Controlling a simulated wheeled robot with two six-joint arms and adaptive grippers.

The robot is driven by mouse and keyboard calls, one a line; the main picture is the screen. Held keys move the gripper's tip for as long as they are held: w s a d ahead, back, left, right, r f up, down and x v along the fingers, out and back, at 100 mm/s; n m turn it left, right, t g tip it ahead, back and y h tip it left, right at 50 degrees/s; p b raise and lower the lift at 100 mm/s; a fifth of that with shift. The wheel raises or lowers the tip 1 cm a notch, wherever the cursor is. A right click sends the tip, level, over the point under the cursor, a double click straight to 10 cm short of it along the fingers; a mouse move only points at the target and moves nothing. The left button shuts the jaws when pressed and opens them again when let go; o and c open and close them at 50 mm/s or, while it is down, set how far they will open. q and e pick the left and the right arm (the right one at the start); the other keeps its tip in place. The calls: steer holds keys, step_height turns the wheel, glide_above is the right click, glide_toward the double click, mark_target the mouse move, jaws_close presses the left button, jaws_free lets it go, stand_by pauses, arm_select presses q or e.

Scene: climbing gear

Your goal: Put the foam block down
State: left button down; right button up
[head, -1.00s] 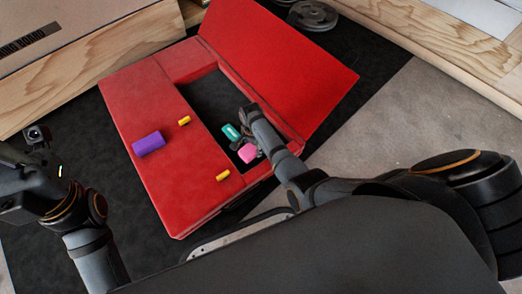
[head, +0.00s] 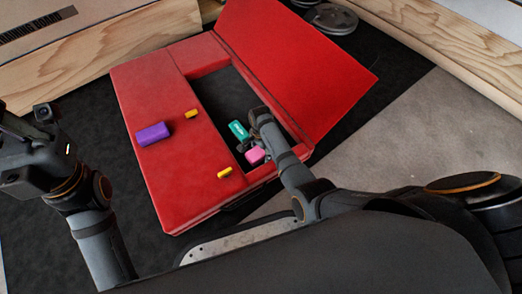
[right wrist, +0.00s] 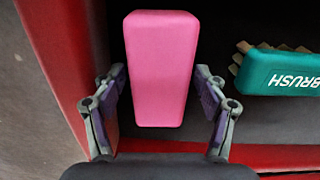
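The pink foam block (right wrist: 160,68) stands between the two fingers of my right gripper (right wrist: 160,82). In the head view the block (head: 256,155) is at the near end of the dark opening in the red case (head: 160,95). My right gripper (head: 248,144) reaches into that opening and is partly covered by my arm. Whether the block touches the floor of the opening is unclear. My left gripper (head: 25,160) is at the left edge, away from the case, its fingers not discernible.
A teal brush (head: 238,130) lies in the opening beside the pink block. A purple block (head: 153,134) and two yellow pieces (head: 192,114) (head: 224,173) lie on the red surface. The red lid (head: 300,65) stands open at right. Grey weight plates (head: 333,18) lie beyond.

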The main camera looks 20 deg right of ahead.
step_height(320, 180, up, 12)
steer(key=p, duration=0.8)
steer(key=shift+r, duration=0.15)
